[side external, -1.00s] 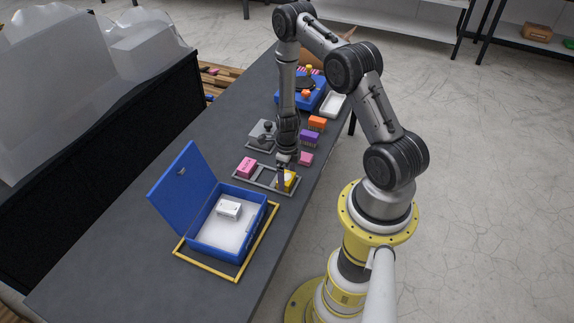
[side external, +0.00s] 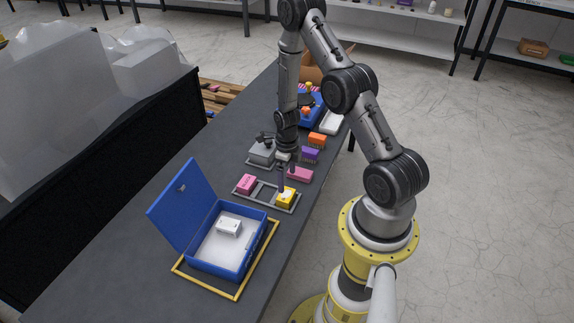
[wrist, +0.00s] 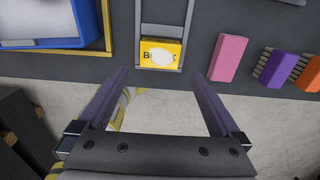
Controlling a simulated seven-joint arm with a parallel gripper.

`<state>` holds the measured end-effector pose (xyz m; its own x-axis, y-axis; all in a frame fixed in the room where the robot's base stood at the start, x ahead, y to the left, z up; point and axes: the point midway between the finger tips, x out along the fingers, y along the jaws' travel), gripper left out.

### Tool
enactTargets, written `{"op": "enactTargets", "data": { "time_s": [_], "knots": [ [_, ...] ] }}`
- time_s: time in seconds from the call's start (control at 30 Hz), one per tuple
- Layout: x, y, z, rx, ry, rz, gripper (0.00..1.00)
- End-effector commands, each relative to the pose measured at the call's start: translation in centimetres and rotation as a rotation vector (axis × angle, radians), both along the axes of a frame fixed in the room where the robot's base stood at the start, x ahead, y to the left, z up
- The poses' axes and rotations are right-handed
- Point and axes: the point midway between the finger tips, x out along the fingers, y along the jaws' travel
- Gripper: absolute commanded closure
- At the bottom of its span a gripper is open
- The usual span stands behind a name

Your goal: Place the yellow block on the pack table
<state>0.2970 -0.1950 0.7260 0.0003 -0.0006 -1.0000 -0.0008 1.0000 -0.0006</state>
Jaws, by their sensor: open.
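The yellow block (side external: 286,197) sits in the right-hand compartment of a grey divided frame (side external: 265,203) on the dark grey table (side external: 135,200). In the wrist view the yellow block (wrist: 160,53) shows dark lettering and a white patch on its face, at the near end of the frame. My gripper (side external: 286,185) points down over the block. In the wrist view my gripper (wrist: 162,73) has its two fingers wide apart with nothing between them, and the block lies beyond the fingertips. No contact with the block shows.
A pink block (side external: 245,184) is in the frame's left compartment. Another pink block (side external: 300,174), a purple block (side external: 310,155) and an orange block (side external: 317,140) lie behind. A blue open-lidded box (side external: 242,258) holding a white item stands in front. Bare table lies left.

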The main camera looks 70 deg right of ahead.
Motion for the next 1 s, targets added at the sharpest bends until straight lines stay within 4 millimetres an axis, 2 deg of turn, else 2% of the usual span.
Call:
{"op": "enactTargets", "data": {
  "time_s": [0.2,0.4,0.53,0.67,0.77,1.0],
  "knots": [
    [0.1,0.0,3.1,-0.002,-0.002,0.0,0.0],
    [0.0,0.0,4.6,-0.001,-0.001,0.006,0.0],
    [0.7,0.5,6.7,-0.013,-0.019,0.111,0.0],
    [1.8,2.2,11.3,-0.048,-0.057,0.39,0.0],
    [2.2,4.1,15.6,-0.085,-0.085,0.672,0.0],
    [0.8,9.3,24.6,-0.204,-0.129,1.354,0.0]
  ]
}}
